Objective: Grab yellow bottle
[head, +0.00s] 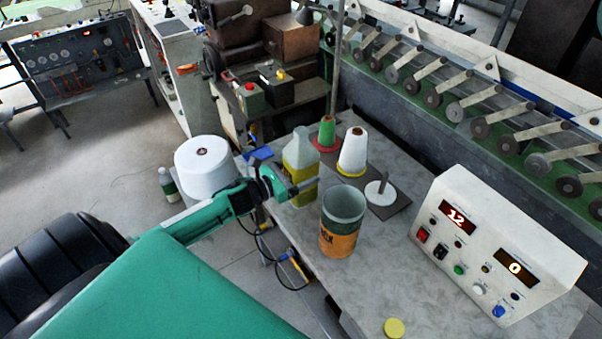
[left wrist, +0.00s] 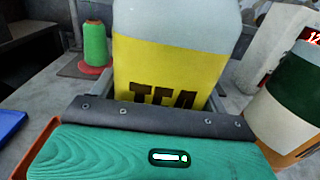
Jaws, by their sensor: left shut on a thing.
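The yellow bottle (head: 300,165) is a jug with a pale top and a yellow lower part, upright on the grey table. In the left wrist view the yellow bottle (left wrist: 170,65) fills the middle, with dark letters on its yellow label. My left gripper (head: 303,187) reaches in from the left and is shut on the bottle at its lower part. In the left wrist view its fingers are mostly hidden behind the dark edge of the gripper body. My right gripper is not in view.
An orange and green container (head: 341,236) stands close to the bottle's right. Green (head: 327,133) and white (head: 353,150) thread cones stand behind it. A large white spool (head: 204,166) is left. A control box (head: 495,250) sits at the right. A yellow disc (head: 394,328) lies in front.

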